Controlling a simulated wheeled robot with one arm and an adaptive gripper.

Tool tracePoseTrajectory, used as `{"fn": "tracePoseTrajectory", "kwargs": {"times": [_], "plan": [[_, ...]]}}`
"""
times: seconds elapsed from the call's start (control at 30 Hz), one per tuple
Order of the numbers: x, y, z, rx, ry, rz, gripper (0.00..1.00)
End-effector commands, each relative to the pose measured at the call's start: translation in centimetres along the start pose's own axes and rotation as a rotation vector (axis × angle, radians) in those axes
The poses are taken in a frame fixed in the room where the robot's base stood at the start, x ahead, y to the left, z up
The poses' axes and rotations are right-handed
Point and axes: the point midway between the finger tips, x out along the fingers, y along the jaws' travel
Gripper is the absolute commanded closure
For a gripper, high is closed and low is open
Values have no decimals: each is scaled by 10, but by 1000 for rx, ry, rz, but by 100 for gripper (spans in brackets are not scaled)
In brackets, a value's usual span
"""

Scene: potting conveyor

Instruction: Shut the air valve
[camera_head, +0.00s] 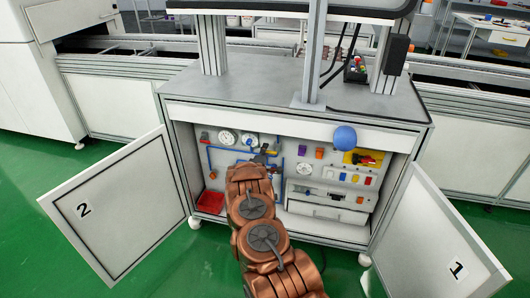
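My brown arm reaches from the bottom of the picture into the open cabinet (325,132). My gripper (264,156) is a small dark shape at the arm's far end, in front of the back panel by the blue pipes (222,148). Its fingers are too small to tell whether they are open or shut, or whether they touch anything. A red and black part on a yellow plate (352,157) sits on the panel's upper right, apart from my gripper. I cannot tell for certain which part is the air valve; my arm and gripper hide some of the panel.
Cabinet door 2 (125,205) stands open on the left and door 1 (432,235) on the right. Round gauges (227,137) sit on the panel, and a red bin (210,202) stands low left. Green floor (40,190) lies around.

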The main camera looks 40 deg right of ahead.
Motion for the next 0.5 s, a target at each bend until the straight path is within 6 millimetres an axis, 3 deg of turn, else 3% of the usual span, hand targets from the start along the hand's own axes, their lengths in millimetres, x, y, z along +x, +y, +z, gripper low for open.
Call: {"fn": "tracePoseTrajectory", "kwargs": {"times": [0.5], "plan": [[-10,1,0,2,-1,0,59]]}}
